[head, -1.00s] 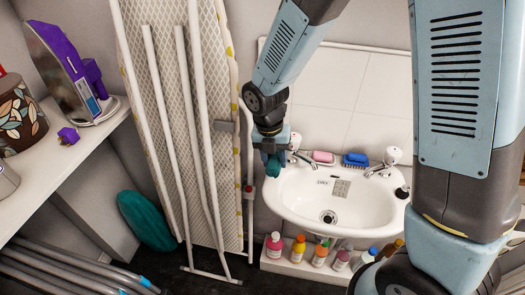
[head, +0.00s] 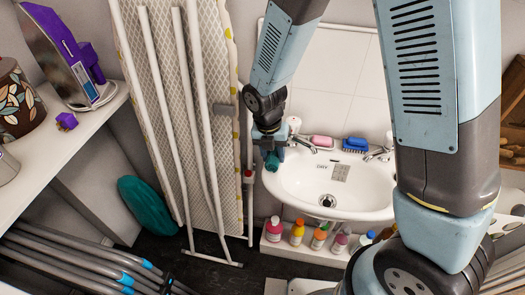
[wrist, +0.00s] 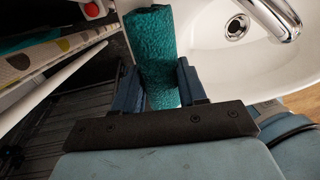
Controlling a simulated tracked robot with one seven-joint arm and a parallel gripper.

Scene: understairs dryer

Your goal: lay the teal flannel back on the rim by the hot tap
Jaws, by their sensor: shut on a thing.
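The teal flannel (wrist: 154,42) shows in the wrist view as a rolled or folded textured cloth between the two dark blue jaws. My gripper (wrist: 159,88) is shut on it, at the left end of the white basin (wrist: 215,70). In the head view the flannel (head: 272,161) is a small teal patch below my gripper (head: 270,146), at the basin's left rim. I cannot tell whether the cloth rests on the rim. The left tap (head: 302,139), with a white top, stands just right of my gripper. Much of the flannel is hidden in the head view.
A pink soap (head: 322,141) and a blue brush (head: 356,144) lie behind the basin, left of the right tap (head: 379,152). An ironing board (head: 190,110) stands close left of my gripper. Several bottles (head: 297,232) stand below the basin. A teal oval thing (head: 147,205) leans left.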

